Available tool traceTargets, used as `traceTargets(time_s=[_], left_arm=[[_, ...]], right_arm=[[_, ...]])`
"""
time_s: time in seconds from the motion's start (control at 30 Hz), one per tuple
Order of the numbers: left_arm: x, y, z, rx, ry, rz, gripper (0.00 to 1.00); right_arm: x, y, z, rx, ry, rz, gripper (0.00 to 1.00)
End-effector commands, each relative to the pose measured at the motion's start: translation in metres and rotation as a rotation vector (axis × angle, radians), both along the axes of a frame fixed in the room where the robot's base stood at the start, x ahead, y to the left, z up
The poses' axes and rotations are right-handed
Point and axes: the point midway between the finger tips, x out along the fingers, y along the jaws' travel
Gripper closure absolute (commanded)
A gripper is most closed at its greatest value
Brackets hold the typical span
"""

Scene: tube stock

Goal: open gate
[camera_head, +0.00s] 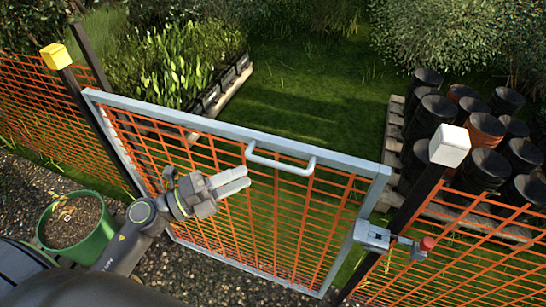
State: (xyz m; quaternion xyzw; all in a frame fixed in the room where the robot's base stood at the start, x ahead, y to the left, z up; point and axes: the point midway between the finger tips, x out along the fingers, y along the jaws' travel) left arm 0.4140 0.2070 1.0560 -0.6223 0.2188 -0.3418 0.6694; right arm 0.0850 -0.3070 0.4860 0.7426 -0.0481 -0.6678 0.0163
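The gate (240,131) has a pale grey frame filled with orange mesh and spans the middle of the head view. A light grey bar handle (283,163) is fixed near its top rail. A grey latch with a red knob (427,243) sits on the dark right post; I cannot tell whether it is engaged. My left gripper (247,177) is in front of the mesh, just below the handle's left end and apart from the bar. Its two fingers lie close together with nothing visible between them. My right gripper is not in view.
A white-capped post (449,146) stands right of the gate, a yellow-capped post (56,56) at the left. Orange mesh fencing continues both ways. A green pot (92,243) is at lower left. Behind the gate, black pots (433,112) stand right, plant trays left, with clear grass between.

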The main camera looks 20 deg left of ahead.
Motion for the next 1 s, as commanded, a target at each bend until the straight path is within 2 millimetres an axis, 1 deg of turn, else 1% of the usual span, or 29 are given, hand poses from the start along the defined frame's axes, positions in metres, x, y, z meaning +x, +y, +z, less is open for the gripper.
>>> traceTargets(time_s=[0.03, 0.1, 0.5, 0.7, 1.0], left_arm=[[0.005, -0.005, 0.005, -0.006, -0.003, 0.001, 0.66], [0.012, -0.012, 0.007, -0.005, -0.004, 0.002, 0.66], [0.049, -0.053, 0.012, -0.004, -0.001, 0.000, 0.66], [0.057, -0.062, 0.012, -0.001, 0.000, 0.000, 0.66], [0.058, -0.063, 0.011, 0.000, 0.000, -0.001, 0.66]], right_arm=[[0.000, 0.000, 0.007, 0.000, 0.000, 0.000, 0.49], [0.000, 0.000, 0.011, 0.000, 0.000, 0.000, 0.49], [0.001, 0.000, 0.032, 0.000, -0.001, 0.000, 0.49], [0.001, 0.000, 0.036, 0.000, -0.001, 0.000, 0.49], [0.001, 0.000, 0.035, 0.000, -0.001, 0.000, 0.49]])
